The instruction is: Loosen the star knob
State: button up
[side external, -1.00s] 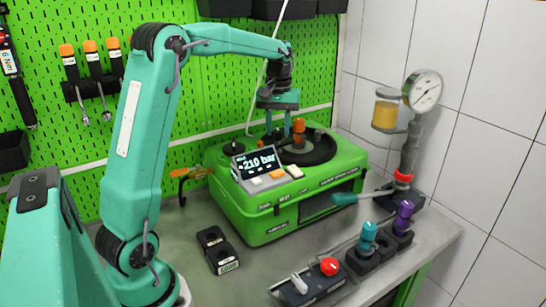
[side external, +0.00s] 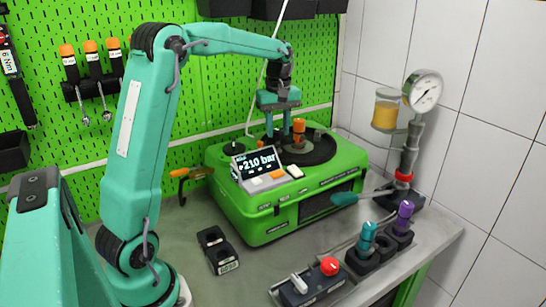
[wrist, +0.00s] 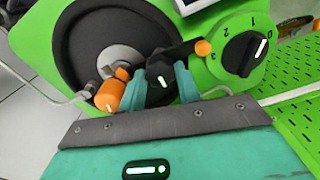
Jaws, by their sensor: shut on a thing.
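The star knob (wrist: 160,92) is black with a white mark and sits on the green pump unit (side external: 305,212) beside the black round plate. In the wrist view it lies between the two teal fingers of my gripper (wrist: 161,88), which are shut on it. In the side view my gripper (side external: 278,133) points down at the top of the unit, behind the orange cylinder (side external: 299,126). There the knob is mostly hidden by the fingers. The orange cylinder also shows in the wrist view (wrist: 109,96), close to the left finger.
The black round plate (wrist: 120,40) and a black dial marked 0, 1, 2 (wrist: 245,54) flank the knob. A gauge (side external: 426,90) stands at right.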

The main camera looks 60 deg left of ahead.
aim_at(278, 130)
jog(key=shift+r, duration=0.15)
jog(key=o, duration=1)
jog(key=shift+r, duration=3.85)
